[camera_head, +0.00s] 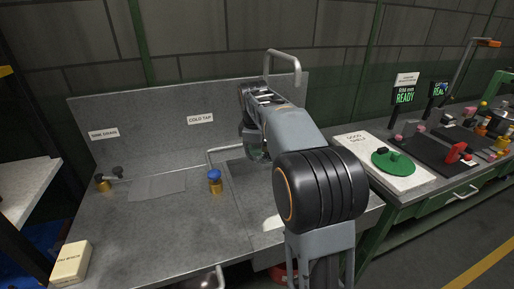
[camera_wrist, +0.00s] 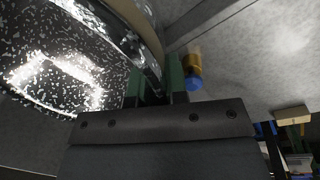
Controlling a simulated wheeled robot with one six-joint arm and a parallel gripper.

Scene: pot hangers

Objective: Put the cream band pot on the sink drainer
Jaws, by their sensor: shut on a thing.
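In the wrist view, my gripper (camera_wrist: 155,88) has its green fingers shut on the rim of a shiny metal pot. The pot (camera_wrist: 60,75) fills the upper left of that view, with bright reflections and a cream strip along its edge (camera_wrist: 128,14). In the head view, my arm covers the gripper and most of the pot. A flat grey panel (camera_head: 157,187) lies on the metal counter at left, below a "SINK DRAIN" label; I cannot tell whether it is the drainer.
A blue-topped brass valve (camera_head: 215,182) stands on the counter below the "COLD TAP" label (camera_head: 200,119). A smaller brass fitting (camera_head: 103,183) is at left. A cream box (camera_head: 70,262) sits at the front left. A white board (camera_head: 385,160) with a green disc is at right.

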